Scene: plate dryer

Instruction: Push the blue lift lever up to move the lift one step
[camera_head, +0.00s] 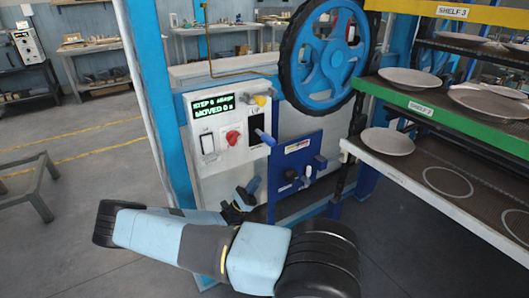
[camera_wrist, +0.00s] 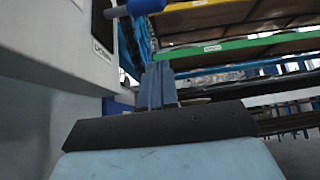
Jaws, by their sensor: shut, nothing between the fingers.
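The blue lift lever (camera_head: 265,137) sticks out from the white control panel (camera_head: 212,160), beside a dark slot under the word LIFT. In the wrist view the lever (camera_wrist: 145,7) shows at the top edge, with its grip pointing right. My gripper (camera_head: 253,185) is below the lever and apart from it, in front of the lower part of the panel. In the wrist view the blue fingers of my gripper (camera_wrist: 157,85) are together and empty, below the lever. The green display (camera_head: 212,106) on the panel shows a step line and a "MOVED" line, too small to read surely.
A red knob (camera_head: 232,137) and a yellow knob (camera_head: 260,100) are on the panel. A blue handwheel (camera_head: 325,50) stands above right. A dark blue box with a lever (camera_head: 297,165) is right of my gripper. Shelves with plates (camera_head: 387,141) fill the right side.

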